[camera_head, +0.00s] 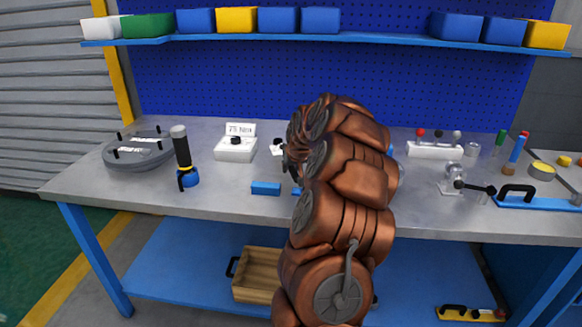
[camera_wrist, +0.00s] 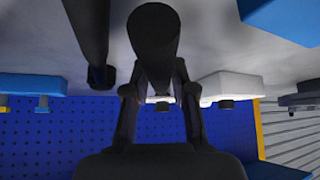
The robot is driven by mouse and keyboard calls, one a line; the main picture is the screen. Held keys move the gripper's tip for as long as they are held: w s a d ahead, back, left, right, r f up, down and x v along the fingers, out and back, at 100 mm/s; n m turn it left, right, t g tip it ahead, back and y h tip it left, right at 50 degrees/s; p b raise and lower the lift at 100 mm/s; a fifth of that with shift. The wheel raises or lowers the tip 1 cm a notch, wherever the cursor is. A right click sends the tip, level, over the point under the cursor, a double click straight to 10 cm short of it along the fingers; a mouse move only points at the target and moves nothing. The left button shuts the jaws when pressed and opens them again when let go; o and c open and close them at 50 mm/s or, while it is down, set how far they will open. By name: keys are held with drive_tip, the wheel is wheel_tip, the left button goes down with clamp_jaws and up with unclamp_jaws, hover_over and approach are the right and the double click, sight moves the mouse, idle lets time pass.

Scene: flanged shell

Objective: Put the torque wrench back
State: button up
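My gripper (camera_wrist: 158,75) shows in the wrist view with its two dark fingers closed in on both sides of a thick black round-ended handle (camera_wrist: 153,32). I take this handle to be the torque wrench; its far part and head are hidden. In the head view my own copper-coloured arm covers the gripper and whatever it holds, near the middle of the bench. No resting place for the wrench can be told for sure.
A bin shelf (camera_head: 390,37) runs above. The left front is clear.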

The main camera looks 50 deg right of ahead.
drive_tip(key=o, duration=0.4)
drive_tip(key=shift+r, duration=0.2)
drive_tip(key=b+v, duration=0.1)
drive_tip(key=v, duration=1.1)
drive_tip(key=shift+f, duration=0.1)
drive_tip(key=s+a+f+n+g+y, duration=0.1)
drive_tip(key=s+a+f+n+y, duration=0.1)
drive_tip(key=a, duration=1.2)
drive_tip(key=s+a+f+n+g+y, duration=0.1)
drive_tip(key=s+a+n+g+y, duration=0.1)
drive_tip(key=a, duration=1.1)
drive_tip(key=s+a+f+n+g, duration=0.1)
drive_tip(key=s+a+f+g, duration=0.1)
drive_tip(key=s+a, duration=0.3)
drive_tip(key=s+a+f+g, duration=0.1)
drive_tip(key=s+a, duration=0.5)
drive_tip(key=s, duration=0.6)
drive_tip(key=s+a+f+n+g, duration=0.1)
drive_tip(key=s+a+f, duration=0.3)
drive_tip(key=s, duration=0.5)
drive_tip(key=shift+a+n+g, duration=0.3)
drive_tip(key=shift+a+g, duration=0.5)
drive_tip(key=shift+a, duration=0.05)
